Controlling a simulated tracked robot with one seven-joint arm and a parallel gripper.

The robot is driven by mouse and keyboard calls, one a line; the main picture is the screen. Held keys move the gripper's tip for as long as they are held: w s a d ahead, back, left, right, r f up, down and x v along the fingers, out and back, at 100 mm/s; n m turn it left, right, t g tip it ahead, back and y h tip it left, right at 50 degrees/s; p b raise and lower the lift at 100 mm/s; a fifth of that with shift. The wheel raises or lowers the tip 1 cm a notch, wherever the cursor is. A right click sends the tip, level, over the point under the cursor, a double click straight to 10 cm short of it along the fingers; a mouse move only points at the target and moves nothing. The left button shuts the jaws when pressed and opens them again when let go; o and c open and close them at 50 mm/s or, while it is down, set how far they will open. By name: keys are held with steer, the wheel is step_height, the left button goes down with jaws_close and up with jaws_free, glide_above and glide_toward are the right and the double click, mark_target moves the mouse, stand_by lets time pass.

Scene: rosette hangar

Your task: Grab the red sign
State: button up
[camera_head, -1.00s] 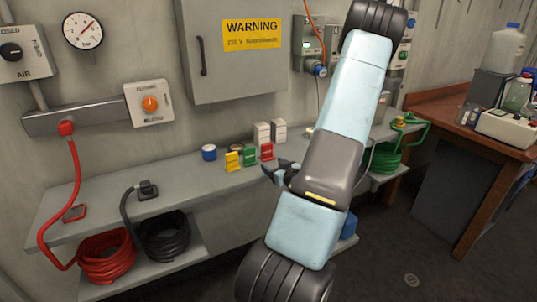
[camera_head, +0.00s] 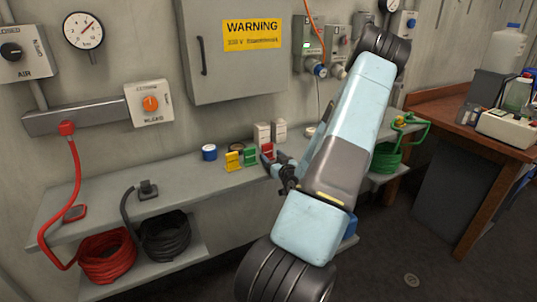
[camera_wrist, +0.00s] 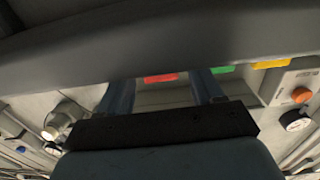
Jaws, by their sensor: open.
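The small red sign (camera_head: 268,149) stands on the grey shelf, at the right end of a short row of signs. My gripper (camera_head: 273,161) is open and very close to it, with the fingertips in front of its lower part. In the wrist view the red sign (camera_wrist: 160,78) shows as a red strip between my two open fingers (camera_wrist: 163,88). I cannot tell whether the fingers touch it. Its lower part is hidden by the gripper in the head view.
A green sign (camera_head: 249,157) and a yellow sign (camera_head: 233,161) stand close to the left of the red one. White boxes (camera_head: 262,134) stand behind. A blue roll (camera_head: 209,152) is further left. The grey shelf (camera_head: 190,183) is clear in front of the signs.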

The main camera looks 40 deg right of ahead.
mark_target(268, 151)
steer(key=shift+d+r+x, duration=0.1)
steer(key=shift+x, duration=1.2)
steer(key=shift+d+r+x, duration=0.1)
steer(key=shift+x, duration=1.25)
steer(key=shift+s, duration=0.1)
steer(key=c, duration=0.7)
